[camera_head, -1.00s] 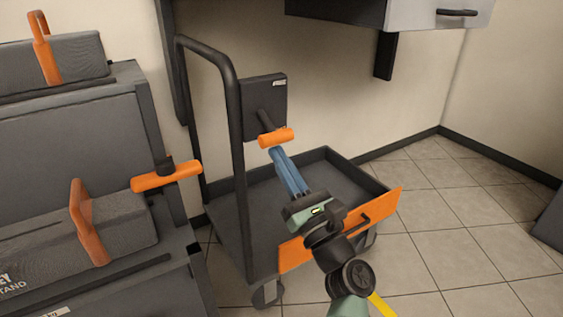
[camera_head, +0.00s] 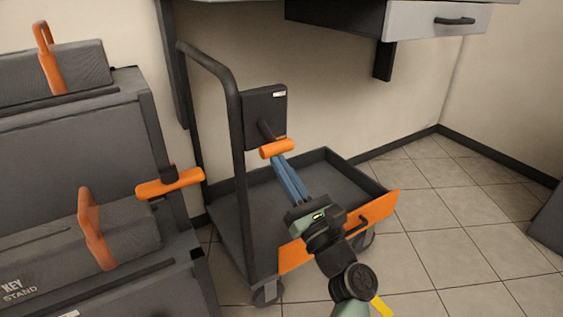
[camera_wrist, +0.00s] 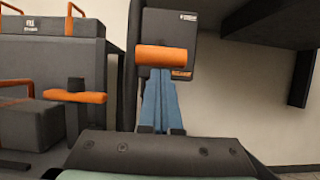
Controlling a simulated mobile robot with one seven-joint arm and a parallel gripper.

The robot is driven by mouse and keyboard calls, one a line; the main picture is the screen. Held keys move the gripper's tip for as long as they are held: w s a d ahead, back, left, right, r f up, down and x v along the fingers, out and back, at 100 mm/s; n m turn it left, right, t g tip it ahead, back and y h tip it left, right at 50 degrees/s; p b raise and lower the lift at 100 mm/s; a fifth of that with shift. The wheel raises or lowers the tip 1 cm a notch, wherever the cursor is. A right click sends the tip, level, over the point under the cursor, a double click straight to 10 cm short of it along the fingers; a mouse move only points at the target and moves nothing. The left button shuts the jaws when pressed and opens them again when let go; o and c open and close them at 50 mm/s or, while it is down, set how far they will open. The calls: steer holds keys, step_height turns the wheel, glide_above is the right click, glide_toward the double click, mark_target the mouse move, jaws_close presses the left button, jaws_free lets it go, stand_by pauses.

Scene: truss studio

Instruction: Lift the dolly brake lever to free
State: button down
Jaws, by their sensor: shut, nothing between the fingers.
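The dolly (camera_head: 240,180) stands against the wall, with a dark upright frame and a low tray. A dark plate (camera_head: 265,105) is on its frame. From it a dark stem comes forward to an orange crosswise grip, the brake lever (camera_head: 276,149); it also shows in the wrist view (camera_wrist: 167,58), upper middle. My gripper (camera_head: 278,162) is shut and empty, its blue fingers pointing up at the lever. The fingertips (camera_wrist: 161,76) reach just under the grip, whose front hides what lies behind. I cannot tell if they touch it.
Dark cases with orange handles (camera_head: 95,230) and an orange T-handle (camera_head: 170,182) stand close on the left. A grey cabinet (camera_head: 435,18) overhangs at upper right. An orange panel (camera_head: 370,215) fronts the tray. Tiled floor at right is open.

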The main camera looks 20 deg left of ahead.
mark_target(281, 151)
steer(key=shift+s+d+r+h+p, duration=0.15)
steer(key=shift+r+p, duration=0.15)
steer(key=shift+p, duration=0.75)
steer(key=shift+d+r+h+p, duration=0.15)
steer(key=shift+r+p, duration=0.1)
steer(key=shift+p, duration=0.75)
steer(key=r+p, duration=0.1)
steer(key=p, duration=0.2)
steer(key=r+g+h+p, duration=0.1)
steer(key=p, duration=0.3)
steer(key=shift+s+d, duration=0.15)
steer(key=r+g+h+p, duration=0.1)
steer(key=p, duration=0.6)
steer(key=shift+s+d+r, duration=0.1)
steer(key=shift+s+d, duration=0.05)
steer(key=shift+d, duration=0.05)
step_height(281, 151, up, 2)
steer(key=g+h+p, duration=0.2)
steer(key=p, duration=0.8)
steer(key=shift+s+d+p, duration=0.15)
steer(key=shift+p, duration=0.2)
steer(key=r+g+h+p, duration=0.1)
steer(key=h+p, duration=0.1)
steer(key=p, duration=0.4)
steer(key=shift+r, duration=0.25)
steer(key=shift+r+p, duration=0.25)
steer(key=shift+p, duration=0.4)
